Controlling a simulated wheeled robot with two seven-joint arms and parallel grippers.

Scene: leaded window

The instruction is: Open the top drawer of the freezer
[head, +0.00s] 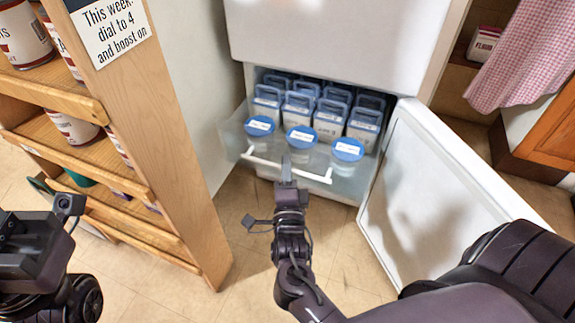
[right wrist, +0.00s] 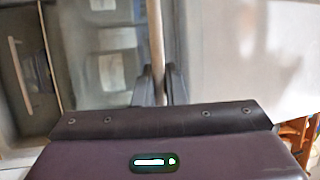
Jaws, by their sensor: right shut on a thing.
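The freezer compartment is open below a white upper door (head: 330,45). Its translucent drawer (head: 236,135) stands out past the front and holds blue-lidded tubs (head: 299,135) and several boxes. My right gripper (head: 286,170) is shut on the white drawer handle (head: 315,176), near its middle. In the right wrist view the handle (right wrist: 157,45) runs between the two fingers (right wrist: 158,85). A second drawer with a pale handle (right wrist: 20,75) shows at the left there. My left arm's end (head: 40,245) is at the lower left, away from the freezer; its fingers are not clear.
The freezer door (head: 440,185) stands swung open on the right, close to my right arm. A wooden shelf unit (head: 165,130) with tins stands at the left. Tiled floor (head: 235,215) is clear between the shelf and the drawer. A checked cloth (head: 525,60) hangs at the upper right.

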